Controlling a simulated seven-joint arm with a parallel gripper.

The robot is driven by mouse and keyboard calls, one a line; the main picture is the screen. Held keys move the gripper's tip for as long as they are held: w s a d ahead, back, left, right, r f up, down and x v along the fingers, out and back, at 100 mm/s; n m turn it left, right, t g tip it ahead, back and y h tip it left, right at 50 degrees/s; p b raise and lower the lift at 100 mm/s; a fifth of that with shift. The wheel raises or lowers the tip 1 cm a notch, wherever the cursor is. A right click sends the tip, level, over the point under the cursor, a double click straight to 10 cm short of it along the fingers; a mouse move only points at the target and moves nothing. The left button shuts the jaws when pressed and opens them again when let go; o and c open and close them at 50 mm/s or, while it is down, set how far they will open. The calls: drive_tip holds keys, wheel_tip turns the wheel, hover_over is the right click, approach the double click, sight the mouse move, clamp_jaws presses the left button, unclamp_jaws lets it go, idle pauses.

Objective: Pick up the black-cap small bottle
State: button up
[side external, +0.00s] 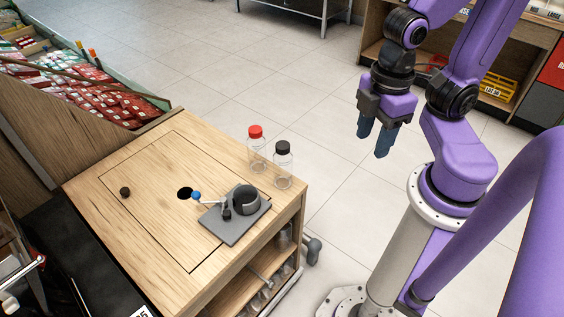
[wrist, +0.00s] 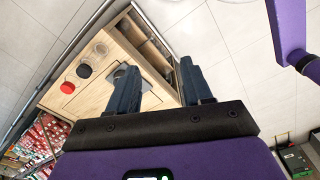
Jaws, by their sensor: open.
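The black-cap small bottle (side external: 283,167) is clear and stands upright on the wooden counter near its right edge. In the wrist view its black cap (wrist: 84,71) shows from above at the left. A similar red-cap bottle (side external: 257,150) stands just left of it; its red cap also shows in the wrist view (wrist: 67,87). My gripper (side external: 374,143) is open and empty, in the air right of the counter, clear of both bottles. In the wrist view its two dark fingers (wrist: 160,85) are spread wide, with the counter edge and floor behind.
Open shelves hold bottles below. Tiled floor lies between counter and arm.

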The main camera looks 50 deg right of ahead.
drive_tip(key=o, duration=0.6)
drive_tip(key=w+a+f+n+t+h, duration=0.2)
drive_tip(key=w+a+f+n+h, duration=0.1)
drive_tip(key=w+f+h, duration=0.35)
drive_tip(key=w+a+f+n+t+h, duration=0.1)
drive_tip(key=w+a+f+n+h, duration=0.15)
drive_tip(key=w+f+h, duration=0.35)
drive_tip(key=n+t, duration=0.9)
drive_tip(key=t, duration=0.1)
approach(284, 166)
drive_tip(key=shift+h, duration=0.35)
drive_tip(key=x, duration=0.8)
drive_tip(key=shift+w+f, duration=0.2)
drive_tip(key=shift+f, duration=0.05)
drive_tip(key=shift+x, duration=3.15)
